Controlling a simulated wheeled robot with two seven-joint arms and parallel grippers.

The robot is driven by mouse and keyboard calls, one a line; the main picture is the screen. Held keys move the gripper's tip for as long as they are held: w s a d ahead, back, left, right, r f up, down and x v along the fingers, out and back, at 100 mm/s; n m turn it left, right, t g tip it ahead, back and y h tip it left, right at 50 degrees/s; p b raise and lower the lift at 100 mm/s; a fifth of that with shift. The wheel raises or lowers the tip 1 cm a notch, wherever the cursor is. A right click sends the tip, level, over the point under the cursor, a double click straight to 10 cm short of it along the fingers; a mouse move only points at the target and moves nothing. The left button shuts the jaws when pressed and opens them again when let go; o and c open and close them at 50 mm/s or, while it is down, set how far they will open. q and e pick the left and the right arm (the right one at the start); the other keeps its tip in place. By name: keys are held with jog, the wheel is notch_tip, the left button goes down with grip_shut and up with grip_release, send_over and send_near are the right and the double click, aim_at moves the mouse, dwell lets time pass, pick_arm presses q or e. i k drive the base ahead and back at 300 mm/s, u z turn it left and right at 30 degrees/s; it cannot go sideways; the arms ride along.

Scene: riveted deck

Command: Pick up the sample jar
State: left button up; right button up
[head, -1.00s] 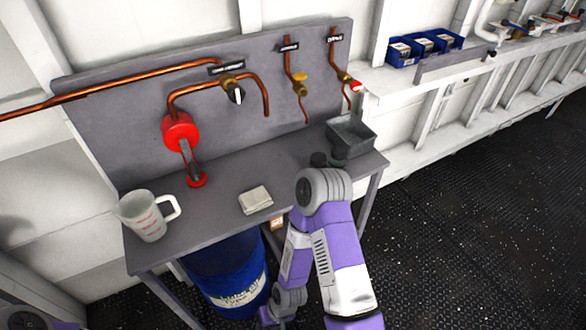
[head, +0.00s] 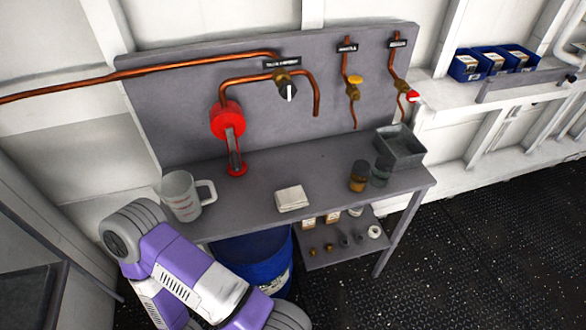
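Two small jars stand upright side by side on the right part of the grey workbench (head: 325,172). One is an amber jar (head: 359,178) with a dark lid; the other is a grey, see-through jar (head: 381,171) just right of it. I cannot tell which one is the sample jar. Both stand in front of a grey metal bin. My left arm crosses the lower left, but its gripper is out of view. My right gripper is not in view.
A measuring jug (head: 182,197), a folded white cloth (head: 292,198) and the open grey bin (head: 400,147) are on the bench. Below are a blue drum (head: 262,262) and a shelf with small items. Dark floor lies open at right.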

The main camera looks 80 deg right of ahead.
aim_at(356, 183)
jog(key=u, duration=0.3)
jog(key=k, duration=1.7)
jog(key=z, duration=0.4)
